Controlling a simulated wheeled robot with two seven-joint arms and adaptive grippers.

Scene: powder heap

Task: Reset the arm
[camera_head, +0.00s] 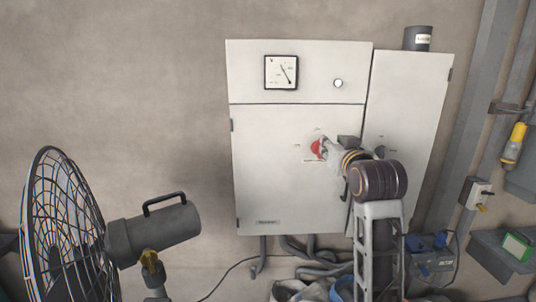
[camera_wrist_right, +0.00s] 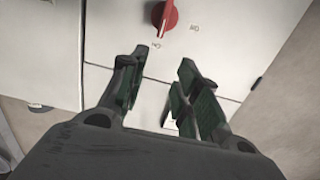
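A red rotary switch (camera_head: 316,149) is on the front of a light grey electrical cabinet (camera_head: 270,190). It also shows at the top of the right wrist view (camera_wrist_right: 165,16), with small labels beside it. My right gripper (camera_head: 327,148) is in front of the cabinet near the switch and partly overlaps it in the head view. In the wrist view its two dark green-padded fingers (camera_wrist_right: 163,60) are apart with nothing between them, and the switch lies beyond their tips, apart from them. My left gripper is not in view.
A large black fan (camera_head: 65,225) stands at the front left. A dark cylinder (camera_head: 417,38) sits on the cabinet's top right. A dial gauge (camera_head: 281,72) is on the upper panel. Hoses (camera_head: 315,252) and a blue-grey device (camera_head: 432,262) lie below.

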